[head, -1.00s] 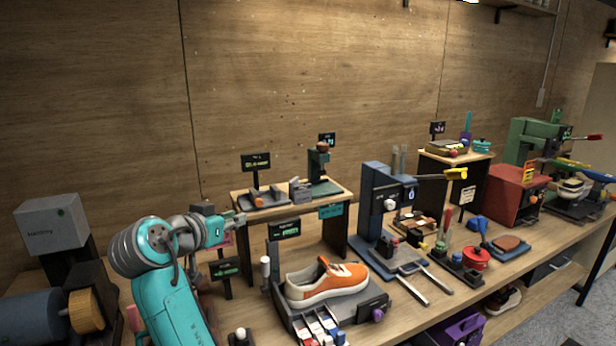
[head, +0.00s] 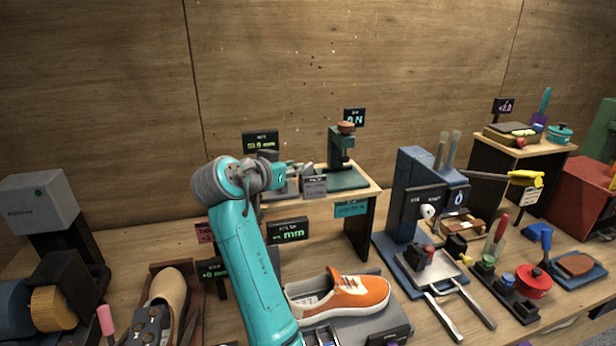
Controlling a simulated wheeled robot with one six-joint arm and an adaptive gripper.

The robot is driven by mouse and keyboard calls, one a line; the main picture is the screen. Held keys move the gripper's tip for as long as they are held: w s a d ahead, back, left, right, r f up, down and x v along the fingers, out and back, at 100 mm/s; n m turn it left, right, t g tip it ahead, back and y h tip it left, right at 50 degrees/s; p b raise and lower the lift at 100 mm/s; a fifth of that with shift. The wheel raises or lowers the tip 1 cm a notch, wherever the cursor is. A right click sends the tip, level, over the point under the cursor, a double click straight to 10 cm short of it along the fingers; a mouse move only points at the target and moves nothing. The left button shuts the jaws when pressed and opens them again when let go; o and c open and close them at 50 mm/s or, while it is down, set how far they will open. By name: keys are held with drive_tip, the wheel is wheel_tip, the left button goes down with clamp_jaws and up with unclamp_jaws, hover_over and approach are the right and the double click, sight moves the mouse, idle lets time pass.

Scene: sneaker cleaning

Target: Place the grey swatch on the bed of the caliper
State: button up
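My gripper (head: 294,168) is at the end of my teal arm, over the left part of the small raised shelf (head: 372,188). It is small and partly merges with the grey parts behind it, so I cannot tell whether it is open or shut. A grey device, which looks like the caliper (head: 314,186), stands on the shelf just right of the gripper, below a dark screen (head: 260,141). My arm and gripper hide much of its left side and bed. I cannot make out the grey swatch.
A green press (head: 341,150) stands on the shelf, right of the grey device. An orange sneaker (head: 345,293) lies below, in front of the shelf. A blue stand (head: 414,180) is to the right. A beige shoe (head: 166,293) lies in a tray at left.

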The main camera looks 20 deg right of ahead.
drive_tip(key=shift+f+x, duration=0.2)
drive_tip(key=shift+x, duration=1.3)
drive_tip(key=shift+f+x, duration=0.15)
drive_tip(key=shift+x, duration=1.3)
drive_tip(key=shift+s, duration=0.1)
clamp_jaws()
